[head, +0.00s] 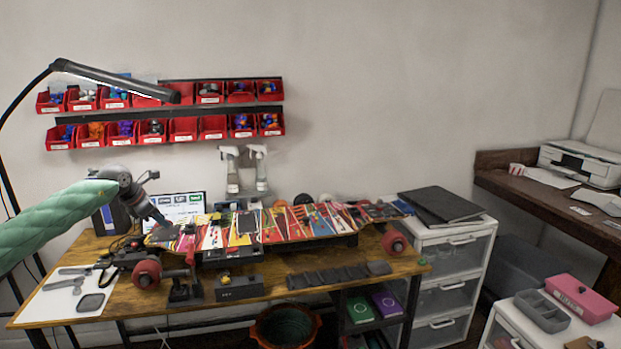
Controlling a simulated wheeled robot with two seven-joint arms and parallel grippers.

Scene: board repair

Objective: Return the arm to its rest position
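My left arm, in a green quilted sleeve, comes in from the left in the head view. Its dark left gripper (158,218) points down and to the right, at the left end of a skateboard (285,226). The skateboard has a colourful striped deck and lies across the wooden workbench (255,287), with red wheels showing at both ends. The fingertips are small and dark, so I cannot tell whether they are open or touch the deck. My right arm and gripper are out of view.
Red parts bins (184,129) hang on the wall behind. A black lamp (115,80) reaches over the bench's left side. Two spray bottles (232,172) stand at the back. White drawers (447,262) stand at the bench's right. Tools lie at the front left.

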